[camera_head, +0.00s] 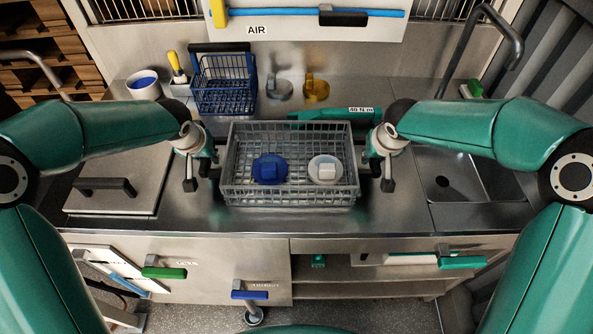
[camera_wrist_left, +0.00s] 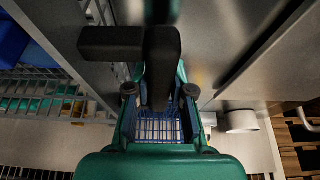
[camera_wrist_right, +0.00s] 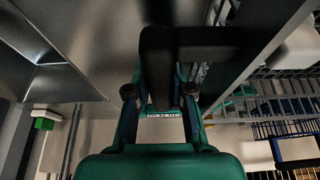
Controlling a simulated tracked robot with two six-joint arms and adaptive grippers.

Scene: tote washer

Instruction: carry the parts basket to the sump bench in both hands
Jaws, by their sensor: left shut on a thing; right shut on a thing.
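The parts basket (camera_head: 290,198) is a grey wire basket in the middle of the head view, level over the steel bench top (camera_head: 290,222). I cannot tell whether it touches the bench. It holds a blue part (camera_head: 270,169) and a white part (camera_head: 325,169). My left gripper (camera_head: 198,176) is shut on the basket's left side, and my right gripper (camera_head: 381,176) is shut on its right side. The exact grip points are hard to see. Grey basket wires also show in the left wrist view (camera_wrist_left: 50,75) and the right wrist view (camera_wrist_right: 265,85).
Behind stand a blue wire basket (camera_head: 224,85), a white cup (camera_head: 144,85), and silver (camera_head: 279,88) and yellow (camera_head: 316,88) parts. A green tool (camera_head: 335,115) lies just behind the grey basket. A lidded panel (camera_head: 120,180) is left; a sink (camera_head: 455,175) is right.

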